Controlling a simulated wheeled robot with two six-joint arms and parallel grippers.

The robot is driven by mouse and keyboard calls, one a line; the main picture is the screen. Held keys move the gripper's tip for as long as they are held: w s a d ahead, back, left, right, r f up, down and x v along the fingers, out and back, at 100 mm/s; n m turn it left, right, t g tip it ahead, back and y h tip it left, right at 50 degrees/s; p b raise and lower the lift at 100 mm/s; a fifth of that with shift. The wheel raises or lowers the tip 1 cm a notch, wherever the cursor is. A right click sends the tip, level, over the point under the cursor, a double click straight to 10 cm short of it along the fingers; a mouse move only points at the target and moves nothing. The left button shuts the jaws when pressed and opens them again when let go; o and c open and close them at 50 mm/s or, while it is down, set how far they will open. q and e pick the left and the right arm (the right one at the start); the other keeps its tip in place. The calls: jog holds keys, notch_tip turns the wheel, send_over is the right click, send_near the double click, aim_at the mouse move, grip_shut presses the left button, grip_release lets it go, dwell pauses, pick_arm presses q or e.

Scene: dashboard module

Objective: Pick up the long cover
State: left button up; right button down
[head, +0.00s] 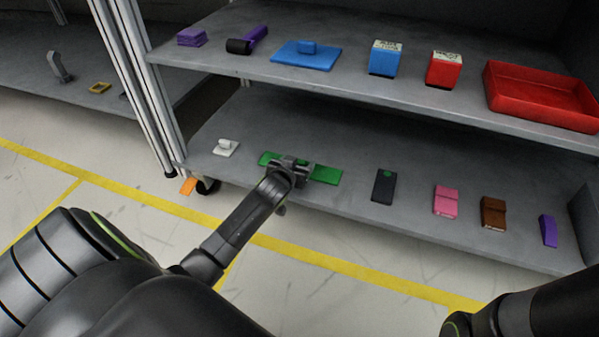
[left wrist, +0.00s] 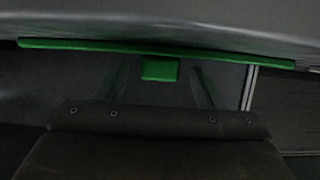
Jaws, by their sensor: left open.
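The long cover is most likely the long flat green plate (head: 326,175) on the lower shelf, left of the middle. My left gripper (head: 292,168) is open over its middle and hides that part in the head view. In the left wrist view the plate shows as a thin green strip (left wrist: 90,46) with a small green block (left wrist: 160,70) at its middle. The block lies between the faint finger shapes, and I cannot tell whether they touch it. My right gripper is outside the views.
On the lower shelf (head: 345,205) a white piece (head: 226,147) lies left of the plate. A dark piece (head: 383,186), a pink one (head: 446,200), a brown one (head: 493,212) and a purple one (head: 548,231) lie to its right. The upper shelf (head: 330,85) hangs above.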

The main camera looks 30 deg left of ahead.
pick_arm(q)
jog(key=shift+b+x, duration=0.3)
jog(key=shift+x, duration=0.5)
jog(key=shift+r, duration=0.1)
jog(key=c, duration=1.1)
jog(key=shift+r, duration=0.1)
